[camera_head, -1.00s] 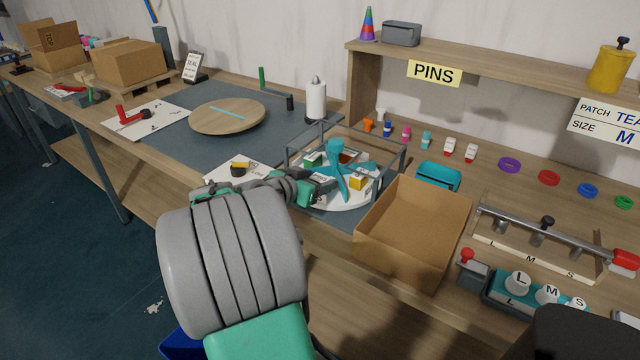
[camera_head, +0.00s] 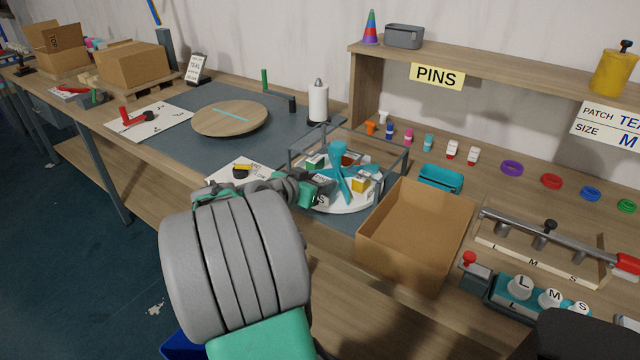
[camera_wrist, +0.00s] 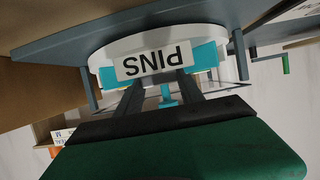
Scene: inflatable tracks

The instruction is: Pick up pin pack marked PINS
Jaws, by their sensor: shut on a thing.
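The pin pack marked PINS (camera_wrist: 157,60) shows in the wrist view with its black-on-white label upside down and teal parts at both sides. My gripper (camera_wrist: 165,85) is shut on it, with its dark fingers reaching to the label's lower edge. In the head view my gripper (camera_head: 312,190) is at the near left side of a round white carousel (camera_head: 350,205) with a teal star-shaped centre (camera_head: 343,178). The pack is mostly hidden there by my gripper. Whether it is clear of the carousel I cannot tell.
A thin-framed clear guard (camera_head: 408,160) surrounds the carousel. An open cardboard box (camera_head: 400,270) stands close to its right, with a teal bin (camera_head: 440,178) behind. A yellow PINS sign (camera_head: 437,76) hangs from the shelf. A round wooden board (camera_head: 230,118) lies farther left.

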